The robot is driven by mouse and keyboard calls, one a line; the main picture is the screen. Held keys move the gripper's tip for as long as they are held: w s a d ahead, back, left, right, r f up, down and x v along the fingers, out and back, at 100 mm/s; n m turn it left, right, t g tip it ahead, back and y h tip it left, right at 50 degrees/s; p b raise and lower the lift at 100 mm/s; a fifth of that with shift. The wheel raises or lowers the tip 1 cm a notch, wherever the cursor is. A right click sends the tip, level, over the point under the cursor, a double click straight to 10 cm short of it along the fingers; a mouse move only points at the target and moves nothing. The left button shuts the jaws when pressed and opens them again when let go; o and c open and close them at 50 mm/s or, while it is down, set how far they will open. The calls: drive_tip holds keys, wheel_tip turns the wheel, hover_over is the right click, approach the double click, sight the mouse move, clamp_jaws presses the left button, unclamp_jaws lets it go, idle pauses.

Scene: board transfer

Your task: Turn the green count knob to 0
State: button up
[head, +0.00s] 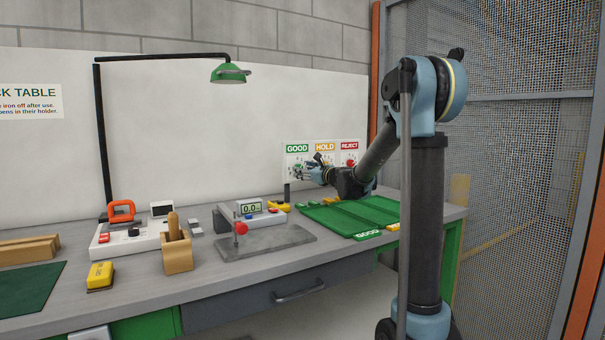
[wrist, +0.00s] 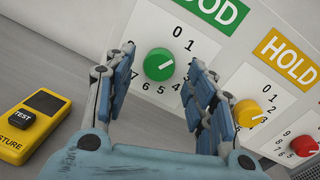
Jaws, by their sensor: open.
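The green count knob (wrist: 159,64) sits on a white dial under the green GOOD label (wrist: 220,10) in the wrist view. Its dial shows 0 and 1 above and 5, 6 and 7 below. A pale mark on the knob seems to point right; the number it meets is hidden or unclear. My gripper (wrist: 160,72) is open, with one finger on each side of the knob in the picture. I cannot tell whether the fingers touch it. In the head view my gripper (head: 308,173) is at the left part of the count panel (head: 325,150).
The yellow HOLD knob (wrist: 247,113) and red REJECT knob (wrist: 304,146) are to the right. A yellow tester (wrist: 36,122) lies at left in the wrist view. Below the panel are a green tray (head: 345,215) and a gauge (head: 248,208) on the bench.

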drive_tip(key=shift+x, duration=0.85)
drive_tip(key=c, duration=1.1)
drive_tip(key=shift+n, duration=0.3)
drive_tip(key=shift+r+n, duration=0.1)
drive_tip(key=shift+n, duration=2.5)
